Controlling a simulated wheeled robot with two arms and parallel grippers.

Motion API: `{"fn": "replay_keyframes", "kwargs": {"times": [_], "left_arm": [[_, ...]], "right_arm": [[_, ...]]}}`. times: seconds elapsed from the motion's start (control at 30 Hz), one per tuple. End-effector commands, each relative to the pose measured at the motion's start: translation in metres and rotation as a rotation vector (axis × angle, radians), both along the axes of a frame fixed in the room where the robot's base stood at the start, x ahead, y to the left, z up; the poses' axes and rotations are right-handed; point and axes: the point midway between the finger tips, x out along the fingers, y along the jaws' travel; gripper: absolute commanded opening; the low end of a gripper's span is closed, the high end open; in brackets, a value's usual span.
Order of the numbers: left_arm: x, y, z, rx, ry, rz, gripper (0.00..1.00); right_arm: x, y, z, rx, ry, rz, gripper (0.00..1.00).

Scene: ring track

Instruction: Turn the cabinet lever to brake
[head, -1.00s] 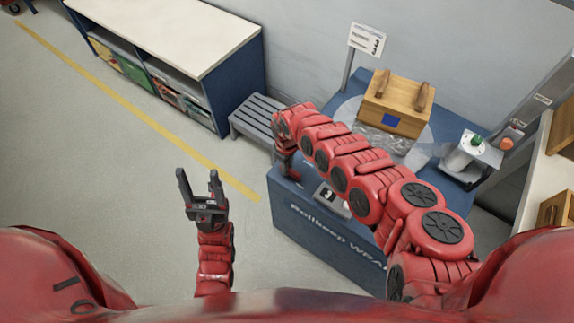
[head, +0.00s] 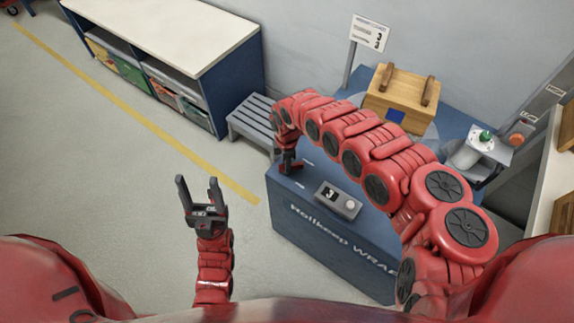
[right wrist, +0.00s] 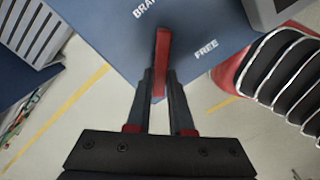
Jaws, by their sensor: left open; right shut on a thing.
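The blue cabinet (head: 330,235) has a red lever (right wrist: 161,60) on its top, seen in the right wrist view between a partly cut-off "BRAKE" label (right wrist: 146,8) and a "FREE" label (right wrist: 205,48). My right gripper (right wrist: 160,88) is shut on the lever, one finger on each side of it. In the head view my right gripper (head: 289,166) is at the cabinet's near left corner, and the lever is mostly hidden there. My left gripper (head: 199,187) is open and empty over the floor, left of the cabinet.
A display showing 3 (head: 338,200) sits on the cabinet top. A wooden crate (head: 400,96) stands farther back, with a white canister (head: 474,148) to its right. A grey slatted stool (head: 252,120) is behind the corner. The floor at left is clear.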

Motion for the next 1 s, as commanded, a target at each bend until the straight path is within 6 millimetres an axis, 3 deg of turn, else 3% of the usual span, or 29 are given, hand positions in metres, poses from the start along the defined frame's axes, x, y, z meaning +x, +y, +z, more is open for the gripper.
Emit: {"fn": "replay_keyframes", "kwargs": {"times": [0.6,1.0], "left_arm": [[0.0,0.0,-0.025,0.0,0.0,0.0,0.6],[0.0,0.0,-0.031,0.0,0.0,0.0,0.6]], "right_arm": [[0.002,0.002,-0.001,0.001,-0.001,0.555,0.0],[0.003,0.002,0.0,0.001,-0.002,0.747,0.0]]}}
